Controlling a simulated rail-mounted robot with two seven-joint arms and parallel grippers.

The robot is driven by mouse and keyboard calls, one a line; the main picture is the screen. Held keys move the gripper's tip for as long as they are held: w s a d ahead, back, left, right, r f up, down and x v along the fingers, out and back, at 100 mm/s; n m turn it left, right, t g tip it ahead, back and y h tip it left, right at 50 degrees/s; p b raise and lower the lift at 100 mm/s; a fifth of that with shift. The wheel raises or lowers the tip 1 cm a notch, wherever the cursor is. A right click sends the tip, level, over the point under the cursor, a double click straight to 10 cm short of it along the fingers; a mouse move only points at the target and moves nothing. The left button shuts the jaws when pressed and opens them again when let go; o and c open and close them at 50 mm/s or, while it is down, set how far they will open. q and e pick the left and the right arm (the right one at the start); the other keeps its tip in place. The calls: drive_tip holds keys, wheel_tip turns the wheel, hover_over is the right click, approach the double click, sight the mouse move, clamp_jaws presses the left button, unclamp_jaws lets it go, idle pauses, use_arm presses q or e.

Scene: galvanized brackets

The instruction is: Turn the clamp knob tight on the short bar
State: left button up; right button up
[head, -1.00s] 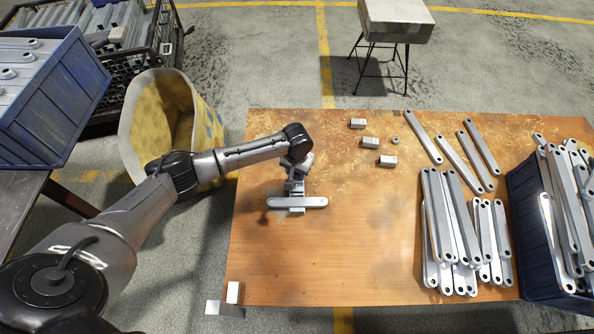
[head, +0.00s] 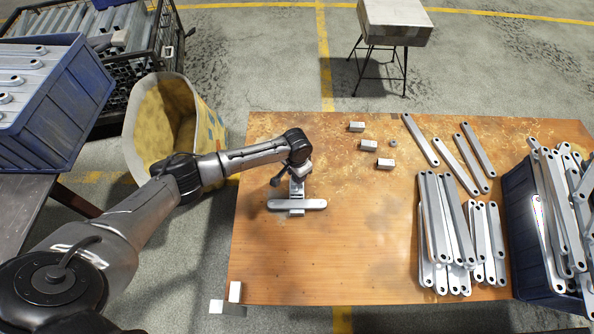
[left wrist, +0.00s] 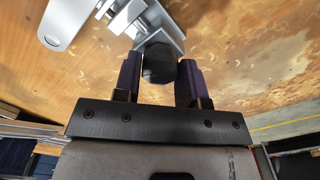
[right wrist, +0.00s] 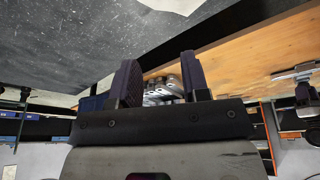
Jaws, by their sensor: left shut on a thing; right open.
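The short bar (head: 297,204) lies crosswise on the left part of the table, with a metal clamp (head: 296,188) around its middle. In the left wrist view the bar (left wrist: 66,18) and clamp (left wrist: 128,18) show at the top left. My left gripper (head: 298,168) is above the clamp's far side. In the left wrist view its fingers (left wrist: 158,76) are shut on the dark clamp knob (left wrist: 158,62). How tight the knob is cannot be seen. My right gripper (right wrist: 160,78) is open and empty, away from the clamp and outside the head view.
Small metal blocks (head: 368,145) lie farther back on the table (head: 340,260). Long bars (head: 445,230) are piled at the right, beside a blue bin (head: 522,230) of bars. A yellow sack-like bin (head: 165,115) stands left of the table. The table's front middle is clear.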

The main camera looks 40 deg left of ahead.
use_arm(q)
drive_tip(key=m, duration=0.2)
drive_tip(key=shift+r+m+p, duration=0.15)
drive_tip(key=shift+m+p, duration=0.25)
drive_tip(key=m, duration=0.4)
drive_tip(key=shift+p, duration=0.35)
drive_tip(key=m, duration=0.2)
drive_tip(key=shift+m, duration=0.4)
drive_tip(key=m, duration=0.3)
drive_tip(key=o, duration=0.8)
drive_tip(key=shift+o, duration=0.2)
